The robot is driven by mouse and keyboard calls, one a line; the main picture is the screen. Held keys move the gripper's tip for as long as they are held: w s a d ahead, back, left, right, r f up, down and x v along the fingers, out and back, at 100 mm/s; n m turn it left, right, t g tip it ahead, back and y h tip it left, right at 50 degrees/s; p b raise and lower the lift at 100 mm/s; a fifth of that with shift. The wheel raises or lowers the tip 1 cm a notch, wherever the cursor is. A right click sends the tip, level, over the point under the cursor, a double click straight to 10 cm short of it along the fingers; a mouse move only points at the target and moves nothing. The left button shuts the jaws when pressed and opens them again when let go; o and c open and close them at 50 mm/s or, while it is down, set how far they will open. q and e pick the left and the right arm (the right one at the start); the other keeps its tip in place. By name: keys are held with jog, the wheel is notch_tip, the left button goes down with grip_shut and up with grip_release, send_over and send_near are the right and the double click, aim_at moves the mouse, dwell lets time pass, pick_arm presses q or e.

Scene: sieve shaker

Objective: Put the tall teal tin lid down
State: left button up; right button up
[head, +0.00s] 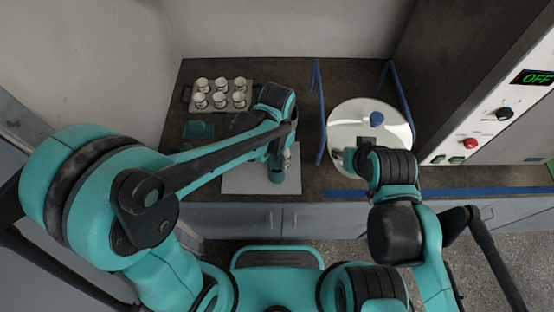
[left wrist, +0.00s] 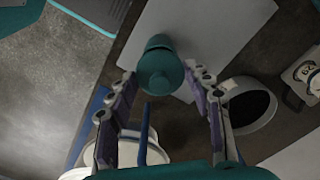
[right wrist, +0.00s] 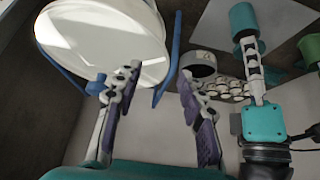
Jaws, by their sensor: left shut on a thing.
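The tall teal tin lid (head: 277,172) is at the tip of my left gripper (left wrist: 160,80), over the pale grey sheet (head: 245,182). In the left wrist view the lid (left wrist: 160,68) is between the two fingers, which are shut on it. The right wrist view shows the lid (right wrist: 243,20) at the end of the left gripper's fingers. I cannot tell whether its lower end touches the sheet. My right gripper (right wrist: 160,75) is open and empty, close to a large white round cover (head: 350,118) with a blue knob (head: 376,118).
A grey metal ring (right wrist: 198,64) lies on the dark counter. Blue bars (head: 318,95) flank the white cover. A control panel (head: 500,112) reading OFF stands right.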

aim_at(277, 157)
pick_arm(q)
notch_tip(277, 157, down, 2)
jog(key=shift+f+b, duration=0.15)
jog(key=shift+b, duration=0.15)
jog(key=shift+f+b, duration=0.5)
jog(key=shift+f, duration=0.05)
jog(key=o, duration=0.9)
jog(key=shift+r, duration=0.1)
